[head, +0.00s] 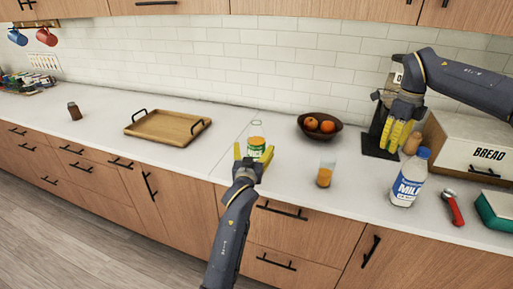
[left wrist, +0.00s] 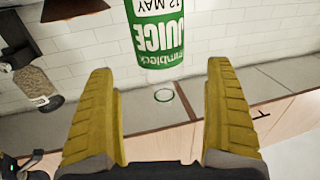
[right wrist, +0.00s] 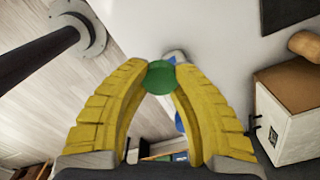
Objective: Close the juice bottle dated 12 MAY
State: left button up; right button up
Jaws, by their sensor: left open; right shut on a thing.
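The juice bottle (head: 257,151) stands on the counter in the head view, with orange juice showing above its green label. A pale ring above it looks like its open mouth on a clear neck. The left wrist view shows the label (left wrist: 158,32) upside down, reading JUICE and 12 MAY, and a greenish ring (left wrist: 164,95) past it. My left gripper (head: 253,160) is open, its fingers to either side of the bottle, which appears just beyond the tips. My right gripper (head: 400,138) is shut on a round green cap (right wrist: 160,75), held above the counter at the right.
A glass with orange juice (head: 325,175) stands right of the bottle. A milk bottle (head: 408,182), a bread box (head: 476,150) and a red-handled tool (head: 453,208) are further right. A fruit bowl (head: 319,128) is behind; a wooden tray (head: 165,126) lies left.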

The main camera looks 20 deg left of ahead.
aim_at(256, 139)
pick_arm(q)
jog(key=shift+w+a, duration=0.1)
jog(key=shift+w, duration=0.65)
jog(key=shift+w+a, duration=0.2)
jog(key=shift+w, duration=1.1)
jog(key=shift+w+a, duration=0.2)
jog(key=shift+w, duration=1.05)
jog(key=c, duration=1.4)
jog(key=shift+r, duration=0.1)
notch_tip(256, 139, up, 20)
